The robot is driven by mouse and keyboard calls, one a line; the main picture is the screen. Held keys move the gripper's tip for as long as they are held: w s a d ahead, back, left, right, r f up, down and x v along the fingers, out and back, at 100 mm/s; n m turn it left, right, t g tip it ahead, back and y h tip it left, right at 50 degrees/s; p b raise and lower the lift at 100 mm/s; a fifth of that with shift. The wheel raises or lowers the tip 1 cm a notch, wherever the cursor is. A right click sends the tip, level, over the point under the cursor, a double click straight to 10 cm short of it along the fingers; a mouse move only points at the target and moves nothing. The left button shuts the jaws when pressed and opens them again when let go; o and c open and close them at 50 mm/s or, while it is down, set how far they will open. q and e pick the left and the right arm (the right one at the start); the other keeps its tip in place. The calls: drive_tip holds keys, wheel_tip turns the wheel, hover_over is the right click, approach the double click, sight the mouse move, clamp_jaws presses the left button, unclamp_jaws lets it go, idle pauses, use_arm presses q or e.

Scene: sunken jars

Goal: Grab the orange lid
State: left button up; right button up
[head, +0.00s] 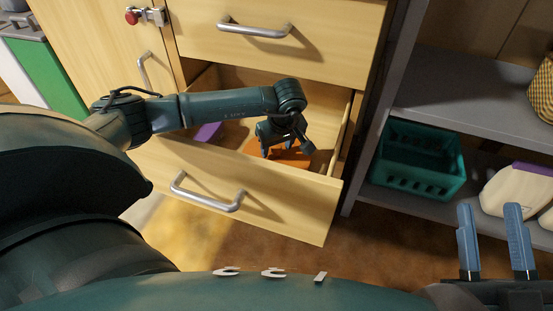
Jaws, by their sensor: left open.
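The orange lid (293,159) lies inside the open drawer (250,205), towards its right side. It is partly hidden by my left gripper (286,149), which reaches down into the drawer over it. The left gripper's fingers are apart, one on each side above the lid's orange surface. I cannot tell whether they touch it. My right gripper (494,238) is at the lower right, outside the drawer, with its two blue fingers apart and nothing between them.
A purple object (207,132) lies in the drawer, left of the lid. A closed drawer (330,35) is above. Brown floor shows below.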

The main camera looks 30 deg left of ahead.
use_arm(q)
drive_tip(key=shift+c, duration=0.3)
drive_tip(key=c, duration=1)
